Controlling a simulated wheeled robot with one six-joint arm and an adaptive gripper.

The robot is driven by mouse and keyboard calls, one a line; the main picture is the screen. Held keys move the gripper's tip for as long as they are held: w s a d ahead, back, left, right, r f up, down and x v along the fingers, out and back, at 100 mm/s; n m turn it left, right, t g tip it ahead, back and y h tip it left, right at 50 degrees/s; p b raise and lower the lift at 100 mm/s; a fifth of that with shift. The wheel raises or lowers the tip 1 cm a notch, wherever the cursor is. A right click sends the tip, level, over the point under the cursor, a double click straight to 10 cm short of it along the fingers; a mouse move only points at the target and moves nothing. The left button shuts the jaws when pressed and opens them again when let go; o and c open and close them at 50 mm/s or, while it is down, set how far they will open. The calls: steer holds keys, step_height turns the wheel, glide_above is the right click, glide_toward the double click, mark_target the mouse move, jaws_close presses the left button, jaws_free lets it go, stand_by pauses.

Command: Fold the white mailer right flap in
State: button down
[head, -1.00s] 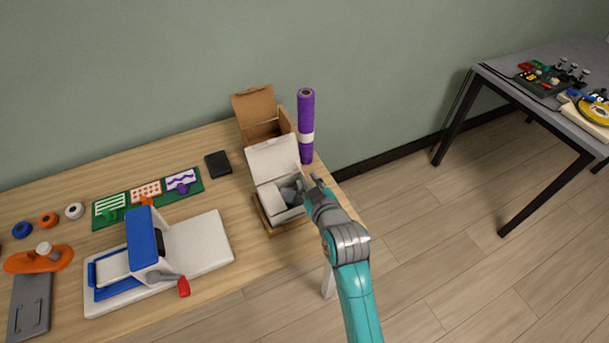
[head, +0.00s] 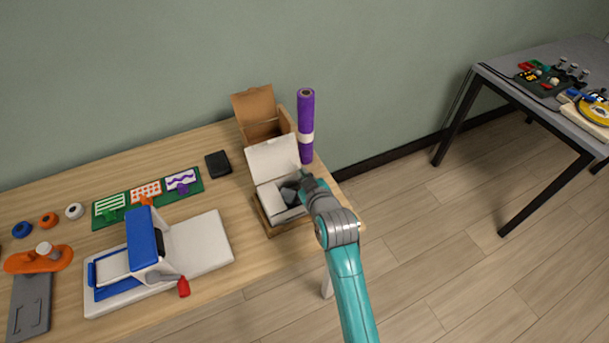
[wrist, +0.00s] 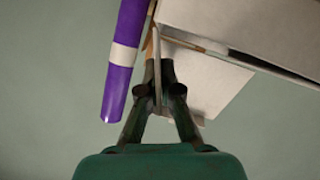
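The white mailer (head: 272,158) stands open near the right end of the workbench, its lid raised at the back. Grey contents (head: 289,195) show inside. My gripper (head: 303,177) is at the mailer's right side, at about rim height. The arm covers much of that side, so the right flap is hard to make out in the head view. White mailer panels (wrist: 220,85) lie just beyond and to the right of the fingertips.
A purple roll (head: 306,115) stands close behind my gripper. An open brown box (head: 255,105) is behind the mailer. A brown tray (head: 268,228) lies under the mailer. A blue-and-white press (head: 150,245) and stamp cards stand left. Open floor lies right.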

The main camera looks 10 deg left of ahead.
steer(key=shift+a, duration=0.1)
steer(key=shift+s+a+f+n+t+h, duration=0.2)
steer(key=shift+a+n+t+h, duration=0.1)
steer(key=shift+n, duration=0.3)
steer(key=shift+s+a+f+n+t+h, duration=0.2)
steer(key=shift+n+t, duration=0.1)
steer(key=shift+n, duration=0.3)
steer(key=shift+s+a+f+n+t+h, duration=0.15)
steer(key=shift+a+f+n+t+h, duration=0.15)
steer(key=shift+n, duration=0.45)
steer(key=shift+s+a+f+n+t+h, duration=0.1)
steer(key=shift+f+n+t+h, duration=0.25)
steer(key=shift+n, duration=0.4)
steer(key=shift+r+t, duration=0.1)
steer(key=shift+t, duration=0.15)
steer(key=c, duration=1.4)
jaws_free()
steer(key=v, duration=1.2)
steer(key=shift+d, duration=0.1)
